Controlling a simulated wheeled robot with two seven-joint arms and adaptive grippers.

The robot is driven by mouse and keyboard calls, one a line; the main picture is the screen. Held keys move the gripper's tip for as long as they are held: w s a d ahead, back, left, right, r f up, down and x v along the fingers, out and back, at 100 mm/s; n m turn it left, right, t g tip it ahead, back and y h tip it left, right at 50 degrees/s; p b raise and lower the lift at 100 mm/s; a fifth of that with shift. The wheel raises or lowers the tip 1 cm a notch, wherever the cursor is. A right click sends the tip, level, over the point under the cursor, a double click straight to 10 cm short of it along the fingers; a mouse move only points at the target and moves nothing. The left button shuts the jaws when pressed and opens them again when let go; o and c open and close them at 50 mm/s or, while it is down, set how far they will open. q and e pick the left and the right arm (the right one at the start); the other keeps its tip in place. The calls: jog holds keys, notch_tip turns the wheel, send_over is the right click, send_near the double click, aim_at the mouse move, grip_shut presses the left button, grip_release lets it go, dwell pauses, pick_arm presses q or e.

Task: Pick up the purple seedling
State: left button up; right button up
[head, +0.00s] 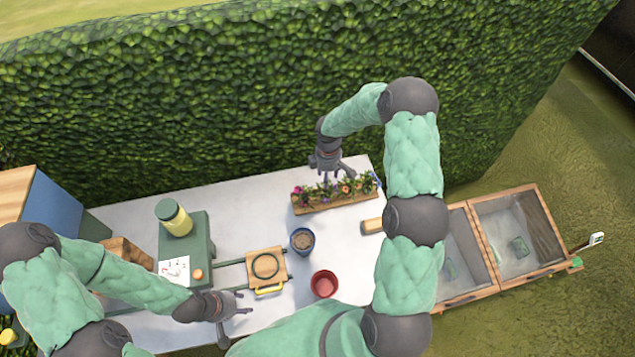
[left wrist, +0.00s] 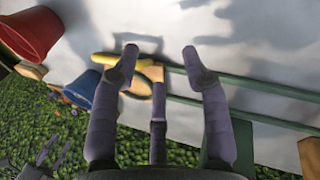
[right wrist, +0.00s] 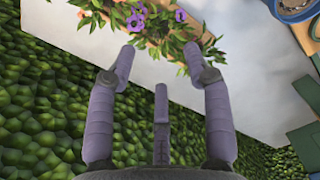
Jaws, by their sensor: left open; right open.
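A wooden planter box (head: 335,205) holds a row of small flowering seedlings at the back of the white table. In the right wrist view, purple flowers (right wrist: 137,19) stand among green leaves at the top, over the planter's wooden edge (right wrist: 160,45).
A blue pot (head: 302,241) and red pot (head: 324,284) stand mid-table, beside a wooden square with a yellow handle (head: 267,268). A green stand (head: 190,245) bears a jar (head: 174,218). A tall hedge (head: 250,90) rises close behind the table. Wooden crates (head: 520,235) stand right.

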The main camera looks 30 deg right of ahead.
aim_at(326, 195)
jog(key=shift+w+f, duration=0.15)
jog(key=shift+f, duration=0.05)
jog(key=shift+w+d+f+p, duration=0.1)
jog(key=shift+f+p, duration=0.1)
jog(key=shift+f, duration=2.35)
jog(key=shift+w+f+p, duration=0.1)
jog(key=shift+f+p, duration=0.1)
jog(key=shift+f, duration=2.35)
grip_shut()
